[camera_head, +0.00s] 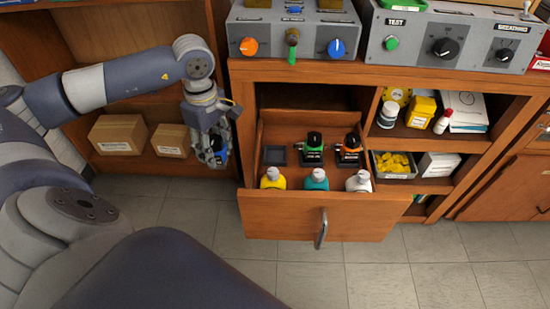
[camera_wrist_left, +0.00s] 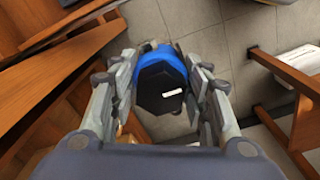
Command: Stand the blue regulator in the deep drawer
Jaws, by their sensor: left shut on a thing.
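The blue regulator (camera_wrist_left: 160,75), blue on top with a black body, is between the fingers of my left gripper (camera_wrist_left: 158,95) in the left wrist view. The left gripper (camera_head: 212,150) is shut on it. In the head view it hangs just left of the open deep drawer (camera_head: 285,215), above the floor, and the regulator (camera_head: 218,148) is mostly hidden behind the fingers. Inside the drawer stand a green-topped regulator (camera_head: 314,145) and an orange-topped regulator (camera_head: 349,148). A dark, empty square holder (camera_head: 275,155) is left of them. My right gripper is not in view.
Yellow (camera_head: 272,178), teal (camera_head: 316,180) and white (camera_head: 358,181) bottles stand along the drawer's front. Cardboard boxes (camera_head: 117,135) sit on the shelf at left. Control panels (camera_head: 295,35) stand on the bench above. Shelves with jars and a yellow-filled tray (camera_head: 393,165) are at right.

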